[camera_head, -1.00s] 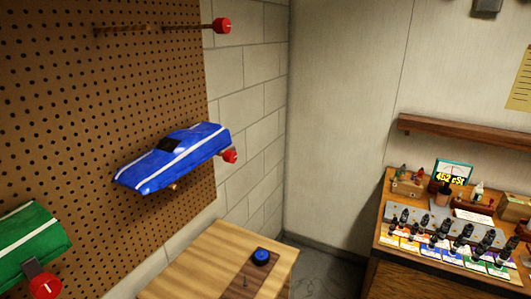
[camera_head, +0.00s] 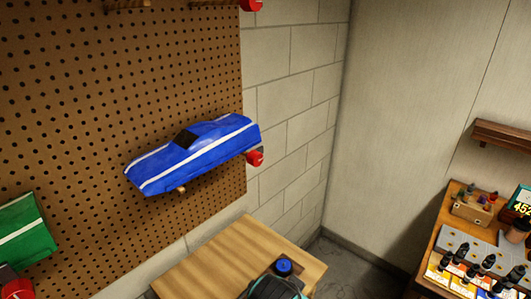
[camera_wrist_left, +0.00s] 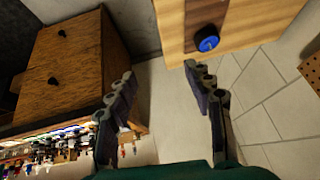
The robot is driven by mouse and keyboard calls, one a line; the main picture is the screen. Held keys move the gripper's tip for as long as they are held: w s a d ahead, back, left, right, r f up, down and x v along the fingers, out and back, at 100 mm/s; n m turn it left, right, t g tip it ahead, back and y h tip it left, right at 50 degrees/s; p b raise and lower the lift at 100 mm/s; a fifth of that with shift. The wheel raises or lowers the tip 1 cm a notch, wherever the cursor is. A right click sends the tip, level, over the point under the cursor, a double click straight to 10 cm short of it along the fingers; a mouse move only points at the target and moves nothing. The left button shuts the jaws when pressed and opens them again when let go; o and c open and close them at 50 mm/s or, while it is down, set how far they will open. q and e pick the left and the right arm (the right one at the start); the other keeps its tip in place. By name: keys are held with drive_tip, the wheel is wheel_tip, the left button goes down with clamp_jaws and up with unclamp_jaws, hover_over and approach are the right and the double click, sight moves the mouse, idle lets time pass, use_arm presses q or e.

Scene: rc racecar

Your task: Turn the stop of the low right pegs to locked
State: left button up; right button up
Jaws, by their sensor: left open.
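A blue car body shell with white stripes (camera_head: 195,152) rests on pegs on the brown pegboard (camera_head: 130,90). A red stop (camera_head: 255,157) sits at the pegs' outer end, beside the shell's right end. A bit of wooden peg (camera_head: 181,189) shows below the shell; the rest is hidden. I cannot tell from this view how the stop is turned. My left gripper (camera_wrist_left: 162,72) is open and empty in the left wrist view, with its fingers wide apart. Part of it, dark and teal, shows at the bottom of the head view (camera_head: 278,288), below the shell and apart from the stop. My right gripper is not in view.
A wooden cabinet top (camera_head: 225,255) with a blue knob (camera_head: 283,266) lies below the shell. A green shell (camera_head: 25,230) with a red stop (camera_head: 16,288) is at the lower left. A bench with bottles (camera_head: 470,255) stands at right. Space right of the stop is clear.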

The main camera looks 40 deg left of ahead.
use_arm(q)
drive_tip(key=w+a+r+m+g+y+p, duration=0.1)
drive_tip(key=w+a+r+m+y+p, duration=0.15)
drive_tip(key=a+r, duration=0.2)
drive_tip(key=m+g+y+p, duration=0.45)
drive_tip(key=y+p, duration=0.35)
drive_tip(key=y, duration=0.7)
approach(258, 160)
drive_tip(key=a, duration=0.3)
drive_tip(key=shift+t+h, duration=0.25)
drive_tip(key=a, duration=0.8)
drive_tip(key=shift+w+r, duration=0.25)
drive_tip(key=shift+w, duration=0.1)
drive_tip(key=shift+d, duration=0.1)
drive_tip(key=c, duration=1.2)
